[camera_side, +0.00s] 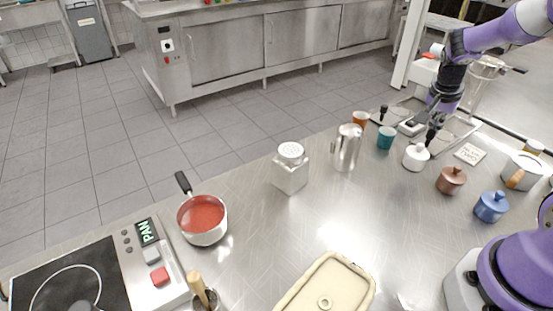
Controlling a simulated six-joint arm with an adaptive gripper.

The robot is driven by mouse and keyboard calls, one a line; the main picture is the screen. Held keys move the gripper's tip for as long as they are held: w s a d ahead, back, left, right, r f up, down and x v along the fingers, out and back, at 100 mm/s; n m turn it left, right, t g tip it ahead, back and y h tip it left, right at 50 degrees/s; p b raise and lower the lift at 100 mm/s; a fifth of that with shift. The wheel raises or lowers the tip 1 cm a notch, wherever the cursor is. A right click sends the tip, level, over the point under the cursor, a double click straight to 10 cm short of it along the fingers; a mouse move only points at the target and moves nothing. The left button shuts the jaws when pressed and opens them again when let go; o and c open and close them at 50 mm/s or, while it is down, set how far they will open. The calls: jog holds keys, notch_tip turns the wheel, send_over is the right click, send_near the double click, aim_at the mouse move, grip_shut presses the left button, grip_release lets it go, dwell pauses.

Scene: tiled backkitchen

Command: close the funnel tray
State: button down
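My gripper (432,137) is at the upper right, pointing down, with its dark fingertips close to the white lidded pot (416,158) in the picture. I cannot tell whether it touches anything or whether its fingers are apart. A clear funnel-like piece (488,67) shows behind my arm at the far right. A flat pale metal tray or frame (462,130) lies around and behind my gripper; my arm hides part of it. I cannot tell for certain that it is the funnel tray, or how far open it is.
Teal cup (386,138), orange cup (360,119), steel pitcher (345,148), brown pot (451,180) and blue pot (491,206) stand near my gripper. A white-lidded shaker (290,168), red-filled saucepan (203,217), hob (70,285) and beige tray (355,276) are further off. The middle counter is clear.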

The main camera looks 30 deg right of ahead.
jog(key=shift+a+f, duration=0.2)
jog(key=shift+d, duration=0.3)
jog(key=d, duration=0.1)
jog(key=d+r, duration=0.1)
jog(key=d, duration=0.1)
jog(key=shift+w+d+r, duration=0.2)
jog(key=shift+w+r, duration=0.05)
jog(key=shift+w, duration=0.1)
jog(key=v, duration=0.9)
jog(key=a+r+n+t+y, duration=0.1)
jog(key=a+r+n+t, duration=0.35)
jog(key=a, duration=0.85)
jog(key=s+a+n+y, duration=0.1)
jog(key=s+a+n, duration=0.3)
jog(key=a+n, duration=0.2)
jog(key=s+a+f+n+y, duration=0.1)
jog(key=s+a+n+y, duration=0.1)
jog(key=s+a+n, duration=0.3)
jog(key=a, duration=0.3)
jog(key=shift+s+a+n, duration=0.15)
jog(key=shift+n, duration=0.2)
